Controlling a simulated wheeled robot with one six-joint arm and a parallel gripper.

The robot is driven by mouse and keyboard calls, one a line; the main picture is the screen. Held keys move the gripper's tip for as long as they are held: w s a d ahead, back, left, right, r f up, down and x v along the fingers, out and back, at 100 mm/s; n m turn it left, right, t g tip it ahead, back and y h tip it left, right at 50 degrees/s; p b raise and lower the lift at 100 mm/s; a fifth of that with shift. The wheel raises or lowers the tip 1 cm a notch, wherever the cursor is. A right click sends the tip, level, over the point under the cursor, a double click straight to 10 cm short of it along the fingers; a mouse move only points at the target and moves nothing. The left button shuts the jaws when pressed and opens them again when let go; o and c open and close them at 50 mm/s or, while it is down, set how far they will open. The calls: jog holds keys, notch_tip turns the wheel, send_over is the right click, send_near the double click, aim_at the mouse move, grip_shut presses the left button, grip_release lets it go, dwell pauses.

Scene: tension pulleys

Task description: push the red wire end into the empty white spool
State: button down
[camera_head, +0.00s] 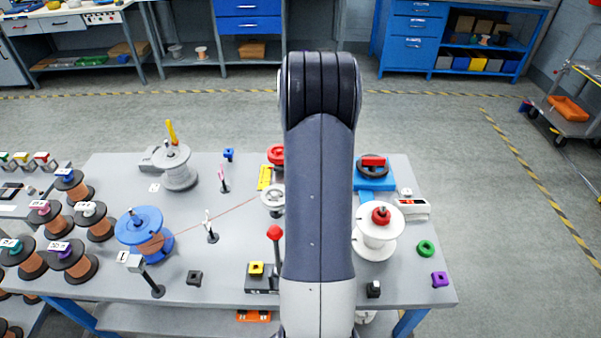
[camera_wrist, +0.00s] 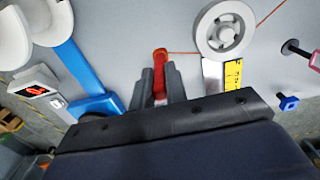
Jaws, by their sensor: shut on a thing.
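The red wire end (camera_wrist: 160,58) sits between the two grey fingers of my gripper (camera_wrist: 160,80) in the wrist view, and the gripper is shut on it. A thin copper wire runs from it to the right, past a white pulley (camera_wrist: 225,33). In the head view my arm hides the gripper and the wire end. The empty white spool (camera_head: 378,240) stands right of my arm, with a red knob on top. White round flanges show at the top left of the wrist view (camera_wrist: 45,18), apart from the gripper. A blue spool (camera_head: 140,228) carries copper wire.
A blue stand with a dark dial (camera_head: 374,178) stands behind the white spool, beside a small display box (camera_head: 408,209). A red-knobbed lever (camera_head: 275,236) stands left of my arm. Small posts stand around the tabletop.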

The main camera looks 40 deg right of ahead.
jog(key=s+b, duration=0.1)
jog(key=s, duration=1.2)
jog(key=shift+s+d, duration=0.3)
jog(key=shift+d, duration=0.05)
jog(key=shift+r, duration=0.1)
dwell(0.4)
notch_tip(320, 180, up, 8)
jog(key=p, duration=0.6)
jog(key=shift+s, duration=0.1)
dwell(0.4)
jog(key=s, duration=0.4)
jog(key=shift+s+d, duration=0.15)
jog(key=shift+s, duration=0.25)
jog(key=shift+w+f+b, duration=0.1)
jog(key=shift+f+b, duration=0.6)
jog(key=shift+f, duration=0.05)
